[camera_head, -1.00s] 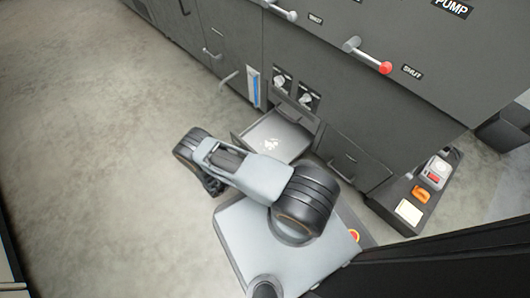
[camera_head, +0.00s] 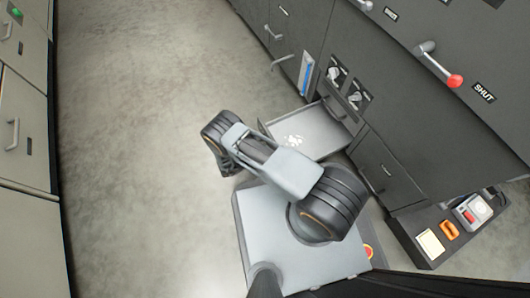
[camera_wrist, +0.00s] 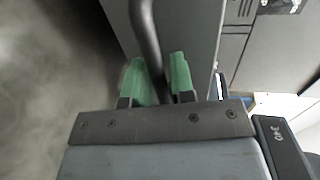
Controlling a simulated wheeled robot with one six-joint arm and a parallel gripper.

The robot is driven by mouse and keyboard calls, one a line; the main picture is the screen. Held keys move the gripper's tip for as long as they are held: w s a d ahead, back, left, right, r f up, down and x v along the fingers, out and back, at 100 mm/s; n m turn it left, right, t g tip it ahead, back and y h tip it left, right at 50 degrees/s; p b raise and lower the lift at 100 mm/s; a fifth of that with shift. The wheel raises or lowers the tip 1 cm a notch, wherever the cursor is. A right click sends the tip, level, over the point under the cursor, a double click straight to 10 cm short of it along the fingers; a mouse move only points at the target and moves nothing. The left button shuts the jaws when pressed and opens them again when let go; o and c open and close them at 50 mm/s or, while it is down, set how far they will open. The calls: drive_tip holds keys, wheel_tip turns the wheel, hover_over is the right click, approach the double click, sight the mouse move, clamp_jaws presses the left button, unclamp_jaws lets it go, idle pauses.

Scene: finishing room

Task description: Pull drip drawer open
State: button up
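The drip drawer (camera_head: 322,132) stands out from the dark grey machine in the head view, with a pale inside and a whitish splotch on its floor. My arm hides part of its front. In the wrist view the dark bar handle (camera_wrist: 146,28) runs down between the two green fingertips of my gripper (camera_wrist: 161,80). The fingers are close on either side of the bar and look shut on it. A grey panel (camera_wrist: 190,35) lies just behind the handle. In the head view my gripper's fingers are hidden by the arm.
Two knobs (camera_head: 345,86) sit above the drawer, and a red-tipped lever (camera_head: 440,65) sticks out higher up at right. A tray (camera_head: 432,262) with small items lies low at right. Grey cabinets (camera_head: 22,130) line the left. The concrete floor (camera_head: 140,150) between is clear.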

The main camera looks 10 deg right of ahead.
drive_tip(key=shift+o, duration=1.2)
drive_tip(key=shift+a, duration=0.15)
drive_tip(key=p+v, duration=0.2)
drive_tip(key=v, duration=1.1)
drive_tip(key=shift+a, duration=0.25)
drive_tip(key=shift+s+r, duration=0.1)
